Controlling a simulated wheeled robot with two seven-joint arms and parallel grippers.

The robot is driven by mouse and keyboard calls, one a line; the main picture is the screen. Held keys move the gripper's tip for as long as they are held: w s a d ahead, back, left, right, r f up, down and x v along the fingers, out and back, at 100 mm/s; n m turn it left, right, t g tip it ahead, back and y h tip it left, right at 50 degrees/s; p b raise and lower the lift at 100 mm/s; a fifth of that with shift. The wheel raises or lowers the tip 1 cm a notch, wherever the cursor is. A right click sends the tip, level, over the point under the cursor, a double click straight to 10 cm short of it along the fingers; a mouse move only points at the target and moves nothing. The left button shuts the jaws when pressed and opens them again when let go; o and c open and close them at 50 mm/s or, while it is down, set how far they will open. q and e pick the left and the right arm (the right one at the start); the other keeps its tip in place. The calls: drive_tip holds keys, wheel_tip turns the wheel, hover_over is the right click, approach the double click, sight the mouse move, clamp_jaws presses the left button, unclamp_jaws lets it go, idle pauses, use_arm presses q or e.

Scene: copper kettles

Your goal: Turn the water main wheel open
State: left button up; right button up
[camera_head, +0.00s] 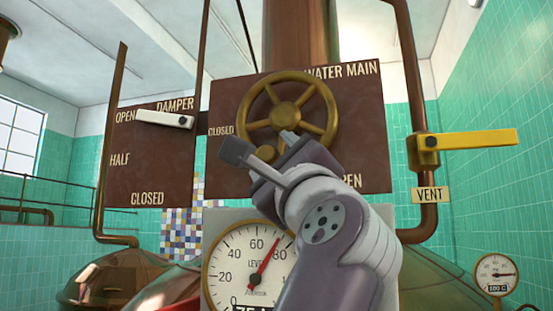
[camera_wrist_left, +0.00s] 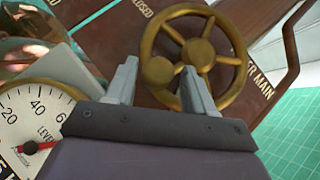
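The water main wheel (camera_head: 286,116) is a brass handwheel with spokes and a round hub, mounted on a dark red board. A brass knob (camera_head: 252,158) sits on its rim at lower left in the head view, partly hidden by my wrist parts. My left gripper (camera_head: 288,138) is in front of the wheel's lower part. In the left wrist view, my gripper (camera_wrist_left: 159,68) is open, and the knob (camera_wrist_left: 158,71) appears between its two fingers, with the wheel (camera_wrist_left: 200,48) beyond. I cannot tell whether the fingers touch the knob. My right gripper is not in view.
The board (camera_head: 235,100) reads CLOSED at left; the lower-right word is partly covered. A white damper lever (camera_head: 165,120) is at left, a yellow vent lever (camera_head: 480,139) at right. A level gauge (camera_head: 232,265) stands below. Copper kettles (camera_head: 110,270) stand low.

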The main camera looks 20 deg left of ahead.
use_arm(q)
drive_tip(key=shift+s+f, duration=0.1)
drive_tip(key=shift+f, duration=0.1)
drive_tip(key=b+v, duration=0.7)
drive_tip(key=v, duration=0.5)
drive_tip(key=shift+s+d, duration=0.2)
drive_tip(key=shift+d, duration=0.05)
